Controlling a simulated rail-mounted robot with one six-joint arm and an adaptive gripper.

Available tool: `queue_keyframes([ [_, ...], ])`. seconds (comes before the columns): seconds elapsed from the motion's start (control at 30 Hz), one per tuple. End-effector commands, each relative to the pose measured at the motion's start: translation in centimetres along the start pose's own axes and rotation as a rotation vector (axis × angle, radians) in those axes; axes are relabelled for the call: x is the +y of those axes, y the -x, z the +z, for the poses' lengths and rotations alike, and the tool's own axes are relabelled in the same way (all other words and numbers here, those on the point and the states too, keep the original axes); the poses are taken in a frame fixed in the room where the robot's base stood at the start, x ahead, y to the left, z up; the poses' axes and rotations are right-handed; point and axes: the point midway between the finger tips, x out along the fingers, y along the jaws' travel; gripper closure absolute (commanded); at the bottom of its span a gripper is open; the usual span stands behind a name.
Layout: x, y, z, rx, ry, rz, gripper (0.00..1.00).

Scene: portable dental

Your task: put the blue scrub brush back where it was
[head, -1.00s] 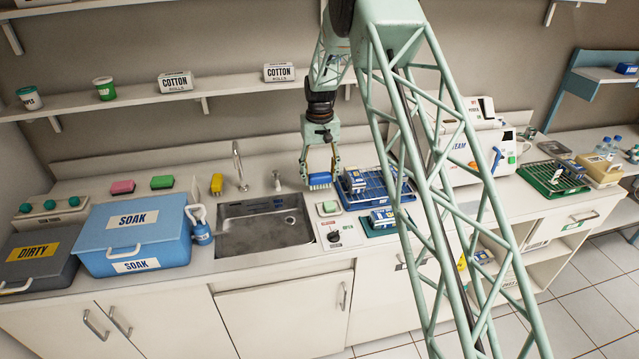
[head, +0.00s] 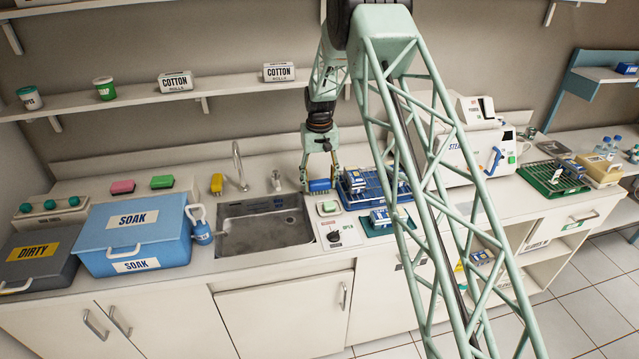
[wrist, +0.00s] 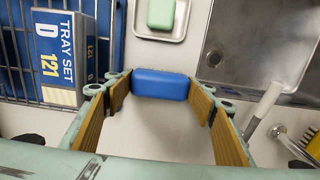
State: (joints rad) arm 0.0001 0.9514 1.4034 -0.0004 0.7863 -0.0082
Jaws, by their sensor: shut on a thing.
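The blue scrub brush (head: 319,186) is between the fingertips of my gripper (head: 320,177), at the counter strip right of the sink and left of the blue rack. In the wrist view the blue brush (wrist: 160,84) spans the gap between the tan-padded fingers, which are shut on its ends. It is level and low over the counter; I cannot tell whether it touches the surface.
The sink (head: 265,225) is left of the brush. The blue rack (head: 372,187) with a tray-set box (wrist: 62,60) is close on the right. A small dish with green soap (head: 329,207) lies in front. Pink (head: 122,187), green (head: 162,182) and yellow (head: 217,183) brushes stand left of the faucet.

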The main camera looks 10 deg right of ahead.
Motion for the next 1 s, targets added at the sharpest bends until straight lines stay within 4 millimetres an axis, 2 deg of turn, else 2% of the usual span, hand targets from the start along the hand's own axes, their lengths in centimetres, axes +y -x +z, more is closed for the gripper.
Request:
queue_keyframes([
  [0.07, 0.0, -0.2, 0.0, 0.000, 0.000, 0.000, 0.59],
  [0.1, 0.0, -0.2, 0.0, 0.000, 0.000, 0.000, 0.48],
  [0.23, 0.0, -0.2, 0.0, 0.000, 0.000, 0.000, 0.36],
  [0.73, 0.0, 0.2, 0.0, 0.000, 0.000, 0.000, 0.36],
  [1.0, 0.0, 2.6, -0.1, 0.002, 0.000, 0.000, 0.36],
])
